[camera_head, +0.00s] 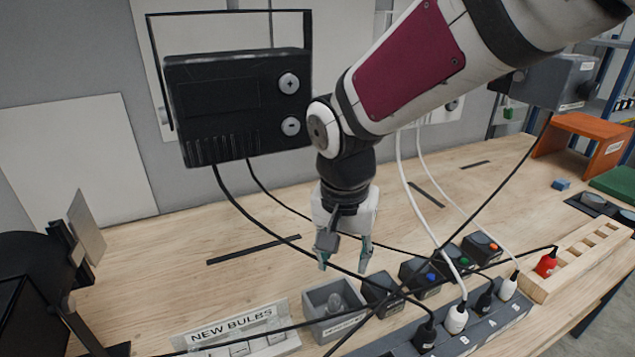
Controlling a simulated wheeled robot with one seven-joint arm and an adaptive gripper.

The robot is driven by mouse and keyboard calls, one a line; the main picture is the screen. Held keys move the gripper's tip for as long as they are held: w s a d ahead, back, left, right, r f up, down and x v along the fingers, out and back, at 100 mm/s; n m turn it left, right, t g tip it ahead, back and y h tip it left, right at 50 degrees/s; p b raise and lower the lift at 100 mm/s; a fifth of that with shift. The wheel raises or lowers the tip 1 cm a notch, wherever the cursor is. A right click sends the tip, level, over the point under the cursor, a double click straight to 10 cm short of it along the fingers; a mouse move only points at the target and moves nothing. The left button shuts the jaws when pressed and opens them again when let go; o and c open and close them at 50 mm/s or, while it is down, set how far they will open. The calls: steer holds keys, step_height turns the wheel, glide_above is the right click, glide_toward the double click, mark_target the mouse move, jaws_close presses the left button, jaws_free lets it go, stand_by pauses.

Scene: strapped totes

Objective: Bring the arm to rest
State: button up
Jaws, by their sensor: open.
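My gripper (345,260) hangs from my white and maroon arm near the middle of the head view, pointing down over the wooden table (150,265). Its two fingers are apart and nothing shows between them. The fingertips appear above the table, behind a grey bin (322,300) and a dark block (381,292). Whether they touch anything cannot be told from this view.
A black box with plus and minus knobs (235,105) is at the upper left. A wooden rack (575,265) holds a red plug. The table's left middle is mostly clear.

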steer(key=s+d+r+n+t, duration=0.1)
steer(key=s+d+r+n, duration=0.1)
steer(key=s+d+r, duration=0.2)
steer(key=s+d+r+n+t, duration=0.2)
steer(key=s+d+r, duration=0.3)
steer(key=s+d, duration=0.4)
steer(key=shift+s+d+y, duration=0.3)
steer(key=shift+s+d, duration=0.05)
steer(key=shift+s, duration=0.65)
steer(key=shift+c, duration=1)
steer(key=shift+a, duration=0.1)
